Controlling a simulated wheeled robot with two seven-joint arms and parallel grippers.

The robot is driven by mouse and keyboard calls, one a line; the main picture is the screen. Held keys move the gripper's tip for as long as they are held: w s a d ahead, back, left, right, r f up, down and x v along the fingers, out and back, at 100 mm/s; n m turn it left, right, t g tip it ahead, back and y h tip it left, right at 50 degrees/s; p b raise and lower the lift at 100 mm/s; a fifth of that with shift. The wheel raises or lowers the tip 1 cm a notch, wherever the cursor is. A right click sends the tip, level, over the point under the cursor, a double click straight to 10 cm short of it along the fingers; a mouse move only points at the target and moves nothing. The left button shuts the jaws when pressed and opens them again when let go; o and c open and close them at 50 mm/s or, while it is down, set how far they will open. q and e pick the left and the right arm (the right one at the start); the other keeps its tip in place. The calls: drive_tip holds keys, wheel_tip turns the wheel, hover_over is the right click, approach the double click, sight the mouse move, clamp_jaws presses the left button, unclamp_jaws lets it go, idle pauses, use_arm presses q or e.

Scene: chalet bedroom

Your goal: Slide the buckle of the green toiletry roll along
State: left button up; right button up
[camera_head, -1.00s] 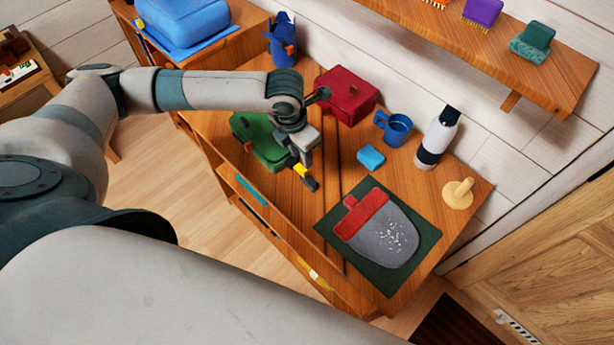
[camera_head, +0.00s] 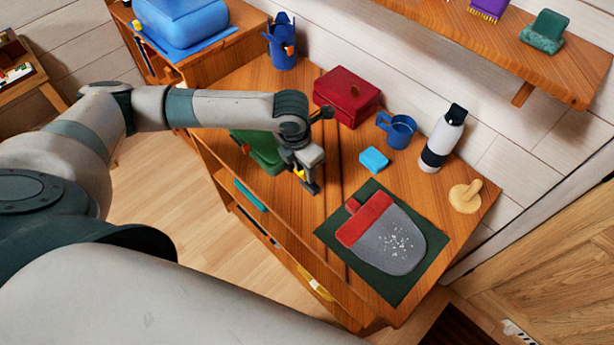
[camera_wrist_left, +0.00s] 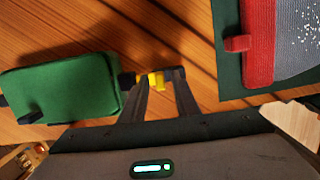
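The green toiletry roll (camera_head: 257,147) lies on the wooden cabinet top, partly hidden by my left arm. In the left wrist view the roll (camera_wrist_left: 62,88) is at the left, with a short dark strap sticking out of its right side. The yellow buckle (camera_wrist_left: 155,80) sits on that strap, just off the roll. My left gripper (camera_wrist_left: 163,76) is open, with its fingers on either side of the buckle; a small gap seems to remain. In the head view the left gripper (camera_head: 306,184) is low over the strap, and only a bit of yellow shows beside it. My right gripper is not in view.
A dark green mat (camera_head: 332,233) with a red and grey pouch (camera_head: 398,243) lies right of the gripper. A red box (camera_head: 347,93), light blue block (camera_head: 374,159), blue mug (camera_head: 398,130) and bottle (camera_head: 442,140) stand behind. Bare wood lies between gripper and mat.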

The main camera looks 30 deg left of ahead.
use_arm(q)
clamp_jaws()
drive_tip(key=shift+w+a+p, duration=0.2)
drive_tip(key=shift+w+a, duration=0.05)
drive_tip(key=shift+a, duration=0.45)
drive_tip(key=shift+w+a+p, duration=0.2)
drive_tip(key=shift+w+a, duration=0.05)
drive_tip(key=shift+a, duration=0.4)
drive_tip(key=shift+o, duration=0.2)
unclamp_jaws()
drive_tip(key=shift+f, duration=0.1)
wheel_tip(320, 180, up, 6)
drive_tip(key=p, duration=0.6)
drive_tip(key=shift+s+a, duration=0.15)
drive_tip(key=shift+s, duration=0.2)
